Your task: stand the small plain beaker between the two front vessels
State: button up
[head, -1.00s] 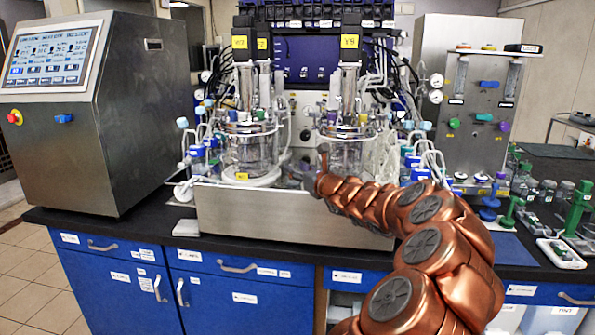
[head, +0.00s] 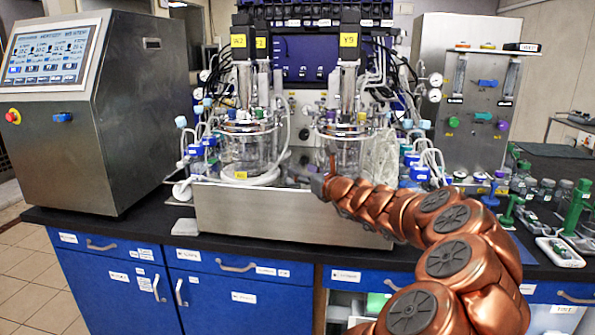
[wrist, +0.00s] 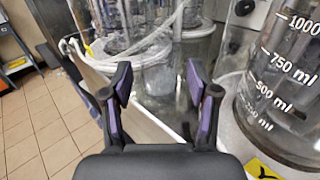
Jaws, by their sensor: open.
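The two front glass vessels stand on the steel tray: the left one (head: 248,150) and the right one (head: 342,155). In the wrist view the right vessel (wrist: 285,95) is close at right with millilitre marks, and the left vessel (wrist: 140,60) is behind, with pale tubing. My gripper (head: 318,180) is low over the tray's front, just before the gap between the vessels. In the wrist view my gripper (wrist: 160,95) is open, its fingers well apart. A faint clear shape may stand beyond the fingers, but I cannot tell whether it is the small plain beaker.
The steel tray front (head: 290,212) forms a raised edge on the black bench. A control cabinet (head: 140,110) stands at left. Small bottles and green stands (head: 575,205) are at right. Tubes hang close around both vessels.

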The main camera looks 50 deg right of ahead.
jog(key=s+a, duration=0.1)
jog(key=s, duration=0.7)
jog(key=shift+s+a+b, duration=0.25)
jog(key=shift+a+b, duration=0.05)
jog(key=shift+b, duration=0.05)
